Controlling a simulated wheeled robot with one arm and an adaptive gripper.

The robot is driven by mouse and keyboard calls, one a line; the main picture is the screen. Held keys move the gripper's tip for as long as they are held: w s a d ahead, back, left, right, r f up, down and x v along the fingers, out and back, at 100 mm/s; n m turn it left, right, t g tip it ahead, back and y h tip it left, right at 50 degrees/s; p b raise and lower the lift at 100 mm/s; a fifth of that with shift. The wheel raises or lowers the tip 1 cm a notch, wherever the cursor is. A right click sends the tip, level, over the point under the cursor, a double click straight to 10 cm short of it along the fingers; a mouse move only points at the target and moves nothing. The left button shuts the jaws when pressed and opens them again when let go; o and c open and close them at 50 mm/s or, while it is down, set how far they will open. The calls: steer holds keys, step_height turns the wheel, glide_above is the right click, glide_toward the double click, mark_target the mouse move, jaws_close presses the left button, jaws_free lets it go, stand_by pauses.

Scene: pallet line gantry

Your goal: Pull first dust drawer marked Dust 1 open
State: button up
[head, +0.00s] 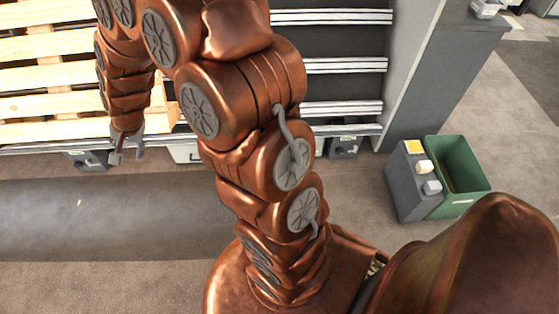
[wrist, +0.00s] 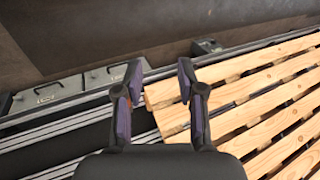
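Two grey drawer fronts with dark handles sit side by side below the line's rail in the wrist view, a nearer-to-centre drawer (wrist: 108,76) and an outer drawer (wrist: 42,97). Each carries a small label too small to read, so I cannot tell which is Dust 1. In the head view, part of one pale drawer front (head: 184,152) shows beside my arm, which hides the rest. My gripper (head: 127,155) hangs in front of the line's edge, left of that front. In the wrist view my gripper (wrist: 158,70) is open, its fingers apart and empty, touching no drawer.
A wooden pallet (head: 45,75) lies on the line. Grey boxes stand under the rail at left (head: 88,160) and right (head: 343,147). A grey post (head: 425,75), a grey container (head: 408,180) and a green bin (head: 462,170) stand at right. Floor before the line is clear.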

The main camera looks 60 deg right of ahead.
steer(key=w+d+f+m+t+h+b, duration=0.1)
steer(key=w+d+f+m+b, duration=0.35)
steer(key=f, duration=0.55)
steer(key=w+d+f+m+t+h+b, duration=0.1)
steer(key=w+d+f+m+b, duration=0.15)
steer(key=w+d+f, duration=0.4)
steer(key=w+d+f+m+t+h+b, duration=0.1)
steer(key=d+f+m+h+b, duration=0.15)
steer(key=d+f, duration=0.45)
steer(key=w+d+f+m+h+b, duration=0.1)
steer(key=d+f+m+h+b, duration=0.2)
steer(key=f, duration=0.8)
steer(key=s+d+f+m+g+h+b, duration=0.1)
steer(key=s+d+f+m+h+b, duration=0.25)
steer(key=s+d+f, duration=0.65)
steer(key=s+d+f+m+g+h+b, duration=0.1)
steer(key=s+d+f+m+h+b, duration=0.4)
steer(key=d+f, duration=0.8)
steer(key=s+d+f+h+b, duration=0.2)
steer(key=s+d+f, duration=0.2)
steer(key=s+d, duration=0.45)
steer(key=shift+m+g, duration=0.3)
steer(key=shift+g, duration=0.1)
steer(key=shift+s+f+b+x, duration=0.15)
steer(key=shift+b+x, duration=0.4)
steer(key=shift+x, duration=0.75)
steer(key=shift+s+f+b+x, duration=0.15)
steer(key=shift+b+x, duration=0.4)
steer(key=shift+x, duration=0.75)
jaws_close()
